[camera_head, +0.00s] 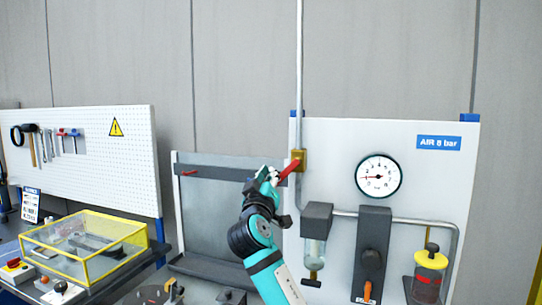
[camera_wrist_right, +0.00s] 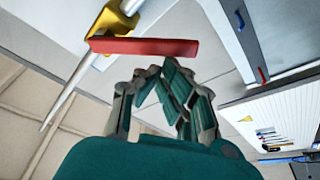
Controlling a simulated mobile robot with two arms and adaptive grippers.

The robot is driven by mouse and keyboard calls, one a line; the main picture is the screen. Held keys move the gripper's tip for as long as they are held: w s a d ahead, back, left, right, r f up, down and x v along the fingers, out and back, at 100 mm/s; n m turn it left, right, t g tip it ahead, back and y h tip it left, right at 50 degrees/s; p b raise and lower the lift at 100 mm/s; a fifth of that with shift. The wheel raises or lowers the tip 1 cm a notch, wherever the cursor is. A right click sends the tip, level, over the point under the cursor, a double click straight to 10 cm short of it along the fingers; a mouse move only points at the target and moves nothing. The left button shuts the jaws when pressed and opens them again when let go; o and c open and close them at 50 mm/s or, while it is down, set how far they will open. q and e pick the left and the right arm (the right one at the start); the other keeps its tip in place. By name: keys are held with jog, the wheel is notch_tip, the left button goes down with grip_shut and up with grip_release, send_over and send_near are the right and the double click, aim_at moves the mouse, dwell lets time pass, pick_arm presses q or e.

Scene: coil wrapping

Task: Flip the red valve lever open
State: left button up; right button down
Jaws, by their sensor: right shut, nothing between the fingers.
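The red valve lever (camera_head: 290,168) sticks out from a brass valve (camera_head: 299,155) on a thin vertical pipe, angled down to the left. My right gripper (camera_head: 271,176) is at the lever's free end, on its left side. In the right wrist view the lever (camera_wrist_right: 145,46) lies across, just beyond my shut fingertips (camera_wrist_right: 155,72), and the brass valve (camera_wrist_right: 115,22) is at its left end. Nothing is between the fingers. I cannot tell whether the fingertips touch the lever. My left gripper is not in view.
A white panel (camera_head: 430,175) carries a pressure gauge (camera_head: 379,176), a filter bowl (camera_head: 315,250) and a red-and-yellow container (camera_head: 430,262). A grey framed board (camera_head: 215,225) stands behind my arm. A yellow-edged clear box (camera_head: 85,245) sits on the bench at left.

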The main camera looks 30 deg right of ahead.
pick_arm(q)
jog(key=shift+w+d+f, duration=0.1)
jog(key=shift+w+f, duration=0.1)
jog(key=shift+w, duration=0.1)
pick_arm(e)
jog(key=shift+s+d+f+n+y, duration=0.25)
jog(key=shift+s+d+f+n, duration=0.15)
jog(key=shift+f+n, duration=0.25)
jog(key=shift+s+d+f+n+y, duration=0.3)
jog(key=shift+s+d+f+n, duration=0.15)
jog(key=shift+n, duration=0.25)
jog(key=shift+s+d+f+n+y, duration=0.25)
jog(key=shift+s+d+f+n, duration=0.1)
jog(key=shift+f+n, duration=0.3)
